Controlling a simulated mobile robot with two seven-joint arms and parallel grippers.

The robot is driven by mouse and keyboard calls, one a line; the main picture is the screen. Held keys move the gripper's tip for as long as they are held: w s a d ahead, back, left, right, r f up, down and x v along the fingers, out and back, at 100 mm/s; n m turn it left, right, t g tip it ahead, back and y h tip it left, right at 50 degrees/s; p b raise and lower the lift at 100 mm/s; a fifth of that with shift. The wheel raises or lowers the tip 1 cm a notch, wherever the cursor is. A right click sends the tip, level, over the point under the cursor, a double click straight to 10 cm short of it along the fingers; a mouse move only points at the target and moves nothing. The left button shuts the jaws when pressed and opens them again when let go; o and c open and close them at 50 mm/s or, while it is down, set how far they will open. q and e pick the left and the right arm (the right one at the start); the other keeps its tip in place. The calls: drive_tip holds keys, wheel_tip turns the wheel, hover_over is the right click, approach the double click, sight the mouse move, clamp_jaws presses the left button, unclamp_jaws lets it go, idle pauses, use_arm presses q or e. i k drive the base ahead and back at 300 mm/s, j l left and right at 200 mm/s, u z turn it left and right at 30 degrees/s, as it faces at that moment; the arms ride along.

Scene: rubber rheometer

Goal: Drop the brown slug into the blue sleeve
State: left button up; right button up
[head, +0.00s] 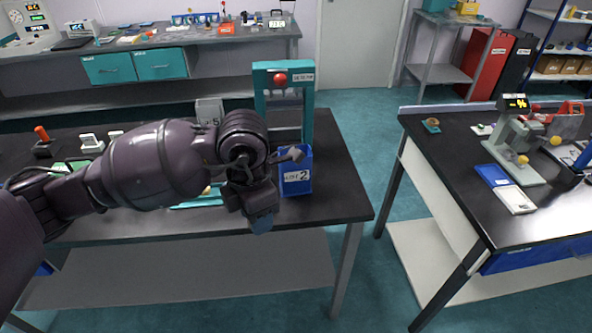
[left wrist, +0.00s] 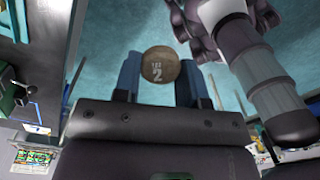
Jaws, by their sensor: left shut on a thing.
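My left gripper (head: 262,221) hangs in front of the near edge of the left bench, its fingers pointing down in the head view. In the left wrist view the gripper (left wrist: 159,80) is shut on the brown slug (left wrist: 160,64), a round disc marked with a 2, held between two blue fingers. The slug is hidden in the head view. The blue sleeve (head: 297,178), with a white label ending in 2, stands on the bench to the right of and behind the gripper. The gripper and sleeve are apart.
A teal frame with a red knob (head: 281,78) stands behind the sleeve on the black bench (head: 338,200). An orange-handled item (head: 43,143) is at the bench's left. A floor gap separates the right bench (head: 455,160), which carries a press-like device (head: 516,150).

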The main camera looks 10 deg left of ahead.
sight(290, 187)
drive_tip(key=i, duration=0.95)
